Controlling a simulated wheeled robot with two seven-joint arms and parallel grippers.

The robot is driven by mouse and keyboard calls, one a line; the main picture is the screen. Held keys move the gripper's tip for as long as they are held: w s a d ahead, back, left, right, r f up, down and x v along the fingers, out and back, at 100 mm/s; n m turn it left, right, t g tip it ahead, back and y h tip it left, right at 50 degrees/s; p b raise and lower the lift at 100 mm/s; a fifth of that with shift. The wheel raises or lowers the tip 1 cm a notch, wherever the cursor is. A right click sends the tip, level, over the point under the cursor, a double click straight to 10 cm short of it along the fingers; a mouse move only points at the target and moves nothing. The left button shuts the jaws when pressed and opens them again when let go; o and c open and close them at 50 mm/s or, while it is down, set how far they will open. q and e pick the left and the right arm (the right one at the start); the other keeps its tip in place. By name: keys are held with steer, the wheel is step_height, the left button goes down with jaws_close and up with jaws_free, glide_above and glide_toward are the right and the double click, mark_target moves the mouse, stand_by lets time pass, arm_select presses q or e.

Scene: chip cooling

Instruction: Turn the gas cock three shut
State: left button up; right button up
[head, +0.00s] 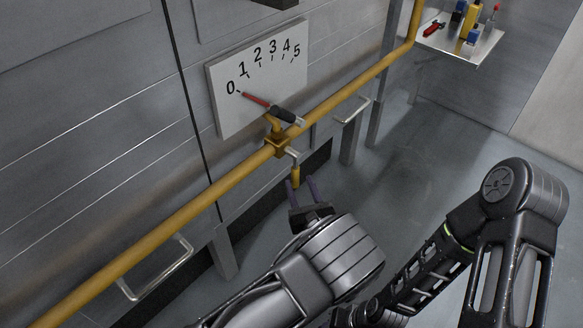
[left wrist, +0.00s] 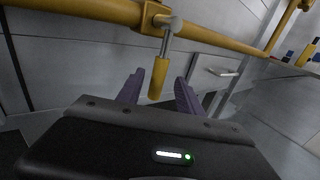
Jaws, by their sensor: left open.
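A brass gas cock (head: 277,145) sits on the yellow pipe (head: 180,203). Its short lever with a yellow grip (head: 295,176) hangs down below the pipe, across its line. The grip (left wrist: 159,77) also hangs in the left wrist view. My left gripper (head: 301,187) is open just below the pipe, with its purple fingers either side of the grip's lower end as seen; contact cannot be told. A white dial plate (head: 225,97) numbered 0 to 5 is above the cock, its red pointer (head: 257,100) towards 0. No cock number shows. My right gripper is out of view.
Metal handles (head: 160,277) and (head: 352,110) stick out from the grey panels below the pipe. A shelf (head: 452,45) with small tools and bottles is at the upper right. The floor (head: 420,150) right of the pipe is clear.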

mark_target(292, 167)
arm_select(q)
steer(key=shift+b+x, duration=0.8)
steer(key=shift+x, duration=3.1)
steer(key=shift+f, duration=0.1)
steer(key=shift+c, duration=0.2)
jaws_close()
